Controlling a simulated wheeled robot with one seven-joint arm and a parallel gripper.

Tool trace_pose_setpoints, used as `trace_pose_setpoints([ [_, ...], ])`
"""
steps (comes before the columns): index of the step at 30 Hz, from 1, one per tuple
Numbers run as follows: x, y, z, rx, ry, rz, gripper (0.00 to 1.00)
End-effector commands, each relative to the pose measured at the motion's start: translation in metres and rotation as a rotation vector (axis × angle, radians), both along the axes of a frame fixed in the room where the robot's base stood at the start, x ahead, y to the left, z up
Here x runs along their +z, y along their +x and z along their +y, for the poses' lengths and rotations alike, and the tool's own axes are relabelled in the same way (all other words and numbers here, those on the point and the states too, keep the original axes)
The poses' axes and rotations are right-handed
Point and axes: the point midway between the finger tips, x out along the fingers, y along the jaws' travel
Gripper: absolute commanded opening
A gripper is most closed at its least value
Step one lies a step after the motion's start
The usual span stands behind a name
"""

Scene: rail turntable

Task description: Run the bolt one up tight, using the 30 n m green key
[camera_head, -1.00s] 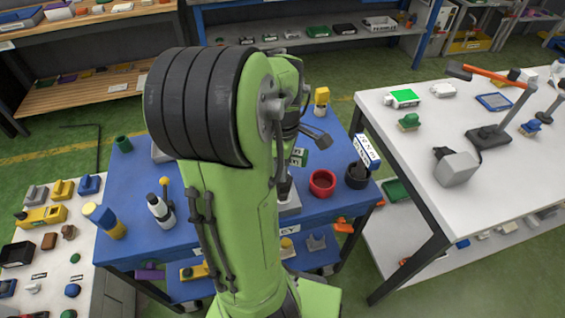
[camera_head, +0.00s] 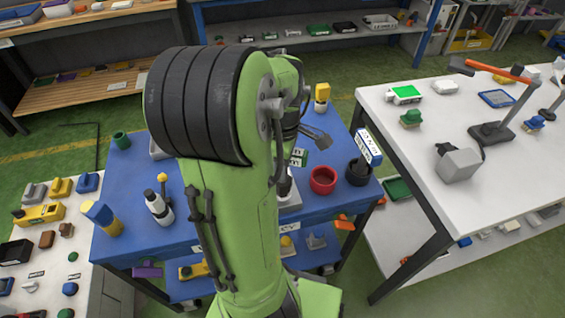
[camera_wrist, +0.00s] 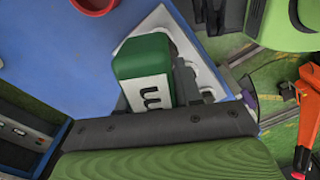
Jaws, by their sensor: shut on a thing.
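A pale grey plate (camera_wrist: 222,88) lies below and beyond the key. In the head view this plate (camera_head: 291,208) is partly behind my arm. Bolt one and the key's working end are hidden or cannot be made out.
An empty-looking red ring holder (camera_head: 323,181) and a black holder (camera_head: 357,174) with a blue-and-white labelled key (camera_head: 369,147) stand close on the right. A white bottle-like tool (camera_head: 158,207) and a yellow-blue cylinder (camera_head: 102,218) stand left. A white table (camera_head: 450,205) borders the right.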

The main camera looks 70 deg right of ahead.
Motion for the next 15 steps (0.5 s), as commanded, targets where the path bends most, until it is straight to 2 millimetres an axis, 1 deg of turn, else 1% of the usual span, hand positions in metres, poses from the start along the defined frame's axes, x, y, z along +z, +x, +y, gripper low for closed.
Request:
trace_pose_setpoints([
  [7, -0.0001, 0.0, -0.0002, 0.0, -0.001, 0.0, 0.0],
  [15, -0.0068, -0.0002, -0.0002, 0.0, -0.001, 0.0, 0.0],
])
